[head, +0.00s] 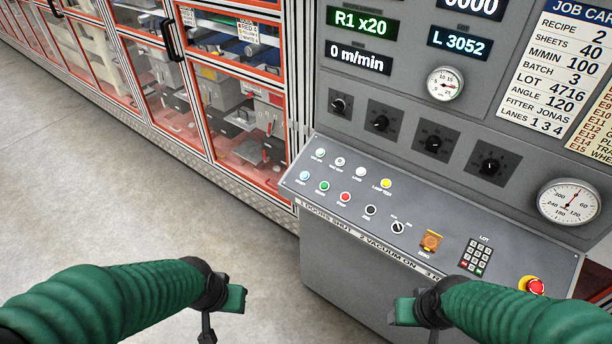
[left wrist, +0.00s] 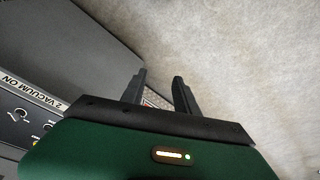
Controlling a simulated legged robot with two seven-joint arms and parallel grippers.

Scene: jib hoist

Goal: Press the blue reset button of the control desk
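The grey control desk (head: 290,187) stands right of centre in the head view, its sloped top carrying two rows of buttons and lamps. The leftmost round button of the front row, pale blue (head: 305,176), is uncovered, beside a green one (head: 324,186). My left gripper (head: 236,298) is in front of the desk, low and left of it, apart from the buttons. In the left wrist view its two dark fingers (left wrist: 160,78) are apart with nothing between them. My right gripper (head: 403,311) is before the desk's front, its fingers not clear.
A red emergency stop (head: 535,286), a keypad (head: 476,257), an orange switch (head: 431,241) and a selector (head: 398,227) sit further right on the desk. A gauge panel (head: 405,100) rises behind. Glazed orange-framed cabinets (head: 240,120) line the left. The floor (head: 110,190) is clear.

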